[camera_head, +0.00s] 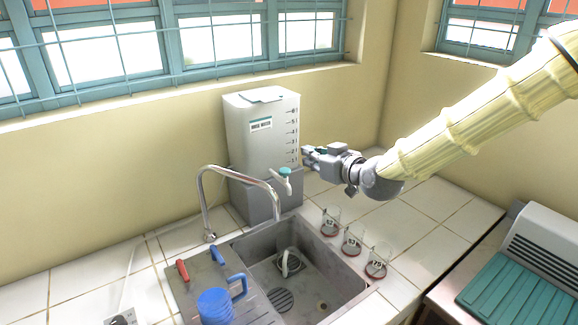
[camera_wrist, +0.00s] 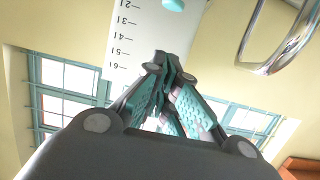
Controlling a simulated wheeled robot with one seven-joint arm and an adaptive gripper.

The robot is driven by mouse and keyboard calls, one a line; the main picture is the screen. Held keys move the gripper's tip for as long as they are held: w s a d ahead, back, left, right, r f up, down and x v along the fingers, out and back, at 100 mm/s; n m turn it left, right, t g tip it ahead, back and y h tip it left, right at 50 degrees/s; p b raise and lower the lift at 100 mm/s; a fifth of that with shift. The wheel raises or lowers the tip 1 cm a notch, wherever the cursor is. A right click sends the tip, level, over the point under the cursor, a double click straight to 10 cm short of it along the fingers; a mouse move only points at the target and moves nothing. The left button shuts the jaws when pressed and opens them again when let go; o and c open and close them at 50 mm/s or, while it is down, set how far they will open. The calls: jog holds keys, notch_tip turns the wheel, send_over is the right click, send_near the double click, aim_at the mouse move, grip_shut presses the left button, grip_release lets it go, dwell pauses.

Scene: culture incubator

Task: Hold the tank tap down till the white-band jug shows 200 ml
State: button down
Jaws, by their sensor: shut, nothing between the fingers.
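The white tank (camera_head: 262,135) stands behind the sink on a grey base, with a number scale on its right side. Its tap (camera_head: 286,176) has a teal top and a white spout over the sink's back edge. A jug with a white handle (camera_head: 288,263) stands in the sink below; its band and level are too small to read. My gripper (camera_head: 306,155) is shut and empty, just right of the tank and a little above the tap. In the wrist view the closed fingertips (camera_wrist: 170,62) show against the tank's scale (camera_wrist: 150,40), with a teal piece (camera_wrist: 173,4) at the top edge.
A curved metal faucet (camera_head: 240,172) arches left of the tank's tap. A blue jug (camera_head: 215,306) stands on the drainboard at left. Three labelled beakers (camera_head: 352,241) line the counter right of the sink. A teal ribbed rack (camera_head: 515,292) is at the far right.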

jog(key=shift+w, duration=0.1)
jog(key=p, duration=0.5)
send_over(285, 172)
jog(key=d, duration=0.1)
jog(key=f, duration=0.4)
jog(key=shift+s, duration=0.3)
jog(key=shift+f+p, duration=0.35)
jog(key=shift+f, duration=0.9)
jog(key=shift+d, duration=0.1)
